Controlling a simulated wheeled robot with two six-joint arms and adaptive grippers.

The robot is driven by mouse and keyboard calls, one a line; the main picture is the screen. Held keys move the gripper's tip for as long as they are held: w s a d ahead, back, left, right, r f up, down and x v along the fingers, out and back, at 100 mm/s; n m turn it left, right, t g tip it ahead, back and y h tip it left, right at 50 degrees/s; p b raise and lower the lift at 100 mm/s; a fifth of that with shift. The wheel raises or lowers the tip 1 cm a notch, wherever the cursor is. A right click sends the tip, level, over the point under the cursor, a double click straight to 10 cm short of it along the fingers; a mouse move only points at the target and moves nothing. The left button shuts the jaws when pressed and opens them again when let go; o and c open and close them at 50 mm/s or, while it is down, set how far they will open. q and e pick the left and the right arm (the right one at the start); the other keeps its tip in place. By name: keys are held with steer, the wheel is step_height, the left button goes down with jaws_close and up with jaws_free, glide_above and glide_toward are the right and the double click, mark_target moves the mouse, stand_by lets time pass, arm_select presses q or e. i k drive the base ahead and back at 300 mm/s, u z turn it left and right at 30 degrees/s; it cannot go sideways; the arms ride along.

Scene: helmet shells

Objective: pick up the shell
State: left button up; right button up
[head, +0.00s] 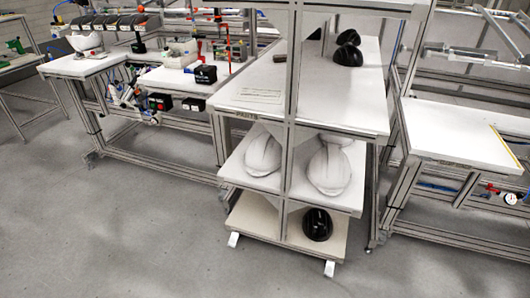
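Several helmet shells stand on a metal-framed shelf rack in the head view. Two white shells, a left one (263,154) and a right one (329,169), sit on the middle shelf (238,172), one on each side of the front upright. A black shell (317,224) sits on the bottom shelf (259,219). Another black shell (348,54) lies on the top surface (340,100), with a further dark object just behind it. Which shell the task means cannot be told. Neither of my grippers is in view.
The rack's front upright (290,90) stands in front of the shelves. Workbenches with tools stand at the left, and a white table (455,133) stands at the right. Grey floor (130,235) is clear in front and to the left.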

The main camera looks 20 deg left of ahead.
mark_target(263, 155)
steer(key=k, duration=0.65)
steer(key=u, duration=0.7)
steer(key=i, duration=1.95)
steer(key=z, duration=0.9)
steer(key=i, duration=0.45)
steer(key=z, duration=0.45)
